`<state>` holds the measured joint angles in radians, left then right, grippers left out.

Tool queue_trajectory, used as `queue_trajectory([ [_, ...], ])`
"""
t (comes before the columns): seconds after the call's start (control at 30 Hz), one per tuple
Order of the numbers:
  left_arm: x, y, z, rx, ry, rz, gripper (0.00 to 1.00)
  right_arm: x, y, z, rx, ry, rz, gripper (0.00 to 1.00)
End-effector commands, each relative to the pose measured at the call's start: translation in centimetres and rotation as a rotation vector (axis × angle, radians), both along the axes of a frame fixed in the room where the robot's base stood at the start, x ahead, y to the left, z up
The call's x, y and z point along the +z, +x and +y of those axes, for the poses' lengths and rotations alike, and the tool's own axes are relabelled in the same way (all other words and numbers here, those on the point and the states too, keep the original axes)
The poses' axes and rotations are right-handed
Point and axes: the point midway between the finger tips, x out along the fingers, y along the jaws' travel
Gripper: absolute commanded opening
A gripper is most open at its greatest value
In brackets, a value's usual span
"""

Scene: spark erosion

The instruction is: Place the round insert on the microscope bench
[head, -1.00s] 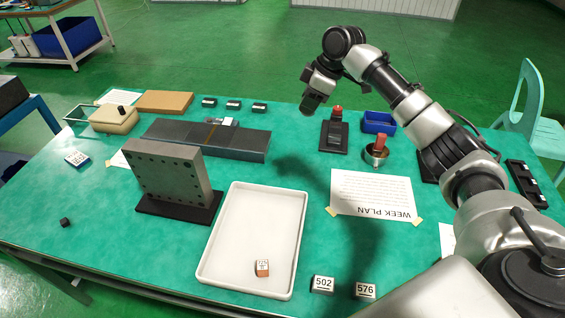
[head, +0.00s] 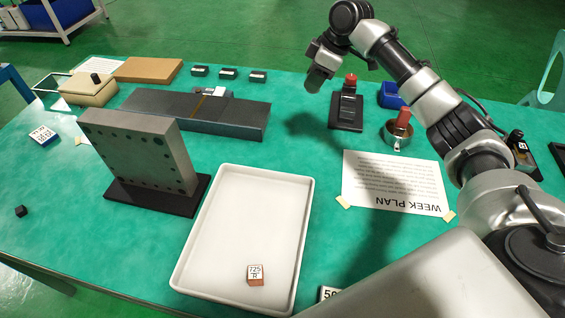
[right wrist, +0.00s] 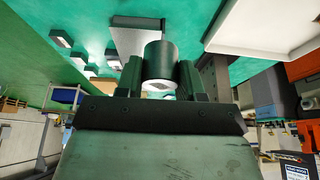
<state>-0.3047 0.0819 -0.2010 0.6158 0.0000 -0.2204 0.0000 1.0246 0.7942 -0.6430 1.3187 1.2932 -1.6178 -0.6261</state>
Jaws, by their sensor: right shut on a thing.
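My right gripper (right wrist: 160,78) is shut on a dark round cylinder (right wrist: 159,60), apparently the round insert. In the right wrist view its pale end face with a dark mark points toward the camera. In the head view my right gripper (head: 314,80) hangs above the far part of the green-topped table (head: 330,215), left of the black stand with a red knob (head: 347,112). The held piece is hard to make out there. No microscope is clearly visible, so I cannot tell which surface is the microscope bench. My left gripper is not in view.
A white tray (head: 234,220) holds a brown block labelled 725 (head: 255,275). A drilled grey plate (head: 138,148) stands upright on a black base beside it. A metal cup with a red-handled piece (head: 398,130) and a blue bin (head: 390,95) stand right of the black stand.

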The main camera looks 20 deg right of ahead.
Motion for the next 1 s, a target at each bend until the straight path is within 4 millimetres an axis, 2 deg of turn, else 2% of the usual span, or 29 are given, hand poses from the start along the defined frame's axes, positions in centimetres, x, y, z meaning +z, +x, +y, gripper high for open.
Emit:
queue_trajectory([
  [0.03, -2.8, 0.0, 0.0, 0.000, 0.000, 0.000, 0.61, -2.8, 0.0, 0.0, 0.000, 0.001, -0.001, 0.04],
  [0.1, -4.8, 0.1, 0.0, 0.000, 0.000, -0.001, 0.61, -4.7, 0.0, 0.0, 0.000, 0.000, -0.001, 0.04],
  [0.2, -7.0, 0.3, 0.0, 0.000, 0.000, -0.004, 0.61, -6.9, 0.0, 0.0, 0.000, 0.001, -0.002, 0.04],
  [0.3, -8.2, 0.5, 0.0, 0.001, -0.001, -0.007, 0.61, -8.1, 0.0, 0.0, 0.000, 0.001, -0.002, 0.04],
  [0.43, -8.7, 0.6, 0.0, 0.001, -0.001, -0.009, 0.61, -8.8, -0.1, 0.2, 0.001, 0.001, -0.002, 0.04],
  [0.53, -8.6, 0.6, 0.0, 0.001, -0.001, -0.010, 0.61, -9.4, -0.4, 1.3, 0.004, -0.001, -0.001, 0.04],
  [0.83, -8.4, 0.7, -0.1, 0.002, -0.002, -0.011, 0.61, -13.3, -2.6, 7.6, 0.006, 0.001, 0.000, 0.04],
  [1.0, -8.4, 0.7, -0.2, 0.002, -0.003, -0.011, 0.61, -14.9, -3.5, 10.2, 0.002, 0.001, 0.000, 0.04],
])
